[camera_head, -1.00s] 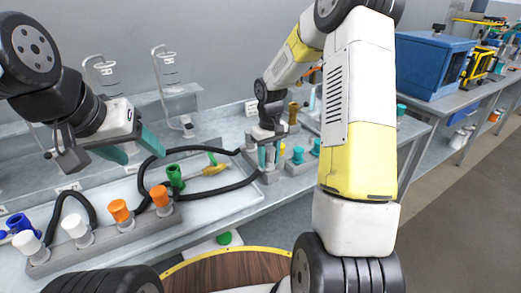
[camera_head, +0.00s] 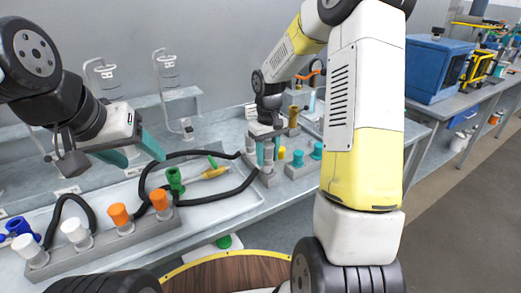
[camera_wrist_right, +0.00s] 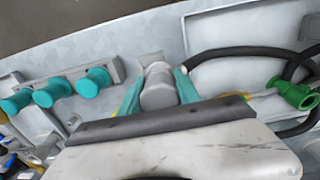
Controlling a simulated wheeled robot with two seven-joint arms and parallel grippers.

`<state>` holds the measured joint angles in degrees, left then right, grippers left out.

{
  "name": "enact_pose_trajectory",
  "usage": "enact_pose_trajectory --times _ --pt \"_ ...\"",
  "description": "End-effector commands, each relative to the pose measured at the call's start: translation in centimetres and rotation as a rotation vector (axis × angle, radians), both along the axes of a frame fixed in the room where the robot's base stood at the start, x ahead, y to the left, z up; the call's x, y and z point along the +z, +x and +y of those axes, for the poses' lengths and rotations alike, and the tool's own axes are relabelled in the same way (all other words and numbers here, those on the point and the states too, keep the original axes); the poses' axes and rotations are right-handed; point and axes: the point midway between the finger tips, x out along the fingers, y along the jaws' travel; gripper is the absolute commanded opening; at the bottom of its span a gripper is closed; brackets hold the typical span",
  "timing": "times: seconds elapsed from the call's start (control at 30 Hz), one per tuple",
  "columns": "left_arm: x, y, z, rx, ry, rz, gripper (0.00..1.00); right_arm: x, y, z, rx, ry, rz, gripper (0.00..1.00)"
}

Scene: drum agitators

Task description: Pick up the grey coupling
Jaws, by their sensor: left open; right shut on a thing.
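The grey coupling (camera_wrist_right: 158,90) is a short grey cylinder between the two teal fingers of my right gripper (camera_wrist_right: 160,86) in the right wrist view. The fingers press on it from both sides. In the head view my right gripper (camera_head: 268,152) points down at a grey rack at the back of the bench; the coupling is small there and partly covered by the fingers. I cannot tell whether its lower end is clear of the rack. My left gripper (camera_head: 135,149) is open and empty above the left part of the bench.
Teal couplings (camera_head: 300,154) stand on the grey rack (camera_head: 295,170) right of my right gripper. A front rack (camera_head: 105,243) holds white and orange couplings (camera_head: 119,214). Black hoses, a green fitting (camera_head: 175,179) and a yellow piece (camera_head: 214,172) lie on the white tray between.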

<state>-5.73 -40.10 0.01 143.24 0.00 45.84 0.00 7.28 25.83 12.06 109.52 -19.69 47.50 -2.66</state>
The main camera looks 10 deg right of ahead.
Motion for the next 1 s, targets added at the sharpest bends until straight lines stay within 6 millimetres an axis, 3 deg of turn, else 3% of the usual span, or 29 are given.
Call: enact_pose_trajectory --times 0.3,0.5,0.7,1.0 --pt "0.0 0.0 0.0 0.0 0.0 0.0 0.6 0.9 -7.1 4.4 0.005 0.0 -0.002 0.0" --pt "0.0 0.0 0.0 0.0 0.0 0.0 0.6 1.2 -10.5 6.4 0.003 0.0 -0.002 0.0" --pt "0.0 0.0 0.0 0.0 0.0 0.0 0.6 1.3 -12.0 7.3 0.0 0.001 -0.003 0.0" --pt "0.0 0.0 0.0 0.0 0.0 0.0 0.6 1.3 -12.2 7.4 0.0 0.001 -0.002 0.0"
